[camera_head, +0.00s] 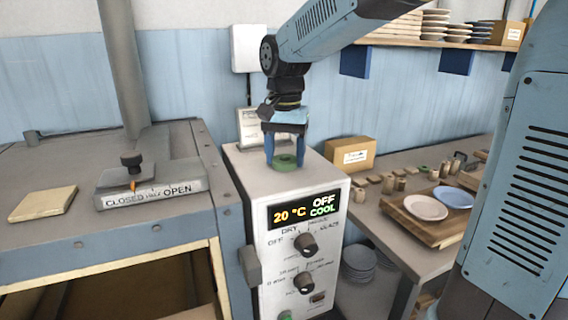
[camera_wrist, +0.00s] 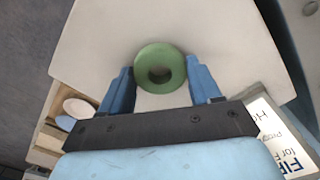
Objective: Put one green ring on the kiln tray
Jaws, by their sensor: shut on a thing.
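The green ring (camera_head: 286,163) is a thick, round ring with a central hole, at the top of the white control box (camera_head: 262,175). My gripper (camera_head: 285,158) points down, shut on the ring, with one blue finger on either side. The ring (camera_wrist: 160,68) also shows between the fingertips of my gripper (camera_wrist: 161,72) in the wrist view, over the pale box top. I cannot tell whether the ring touches the box top. I cannot pick out the kiln tray; the dark opening (camera_head: 130,290) at lower left is only partly in view.
At right, a bench holds a cardboard box (camera_head: 350,154), several small pieces, and a board with a pink plate (camera_head: 426,207) and a blue plate (camera_head: 453,197).

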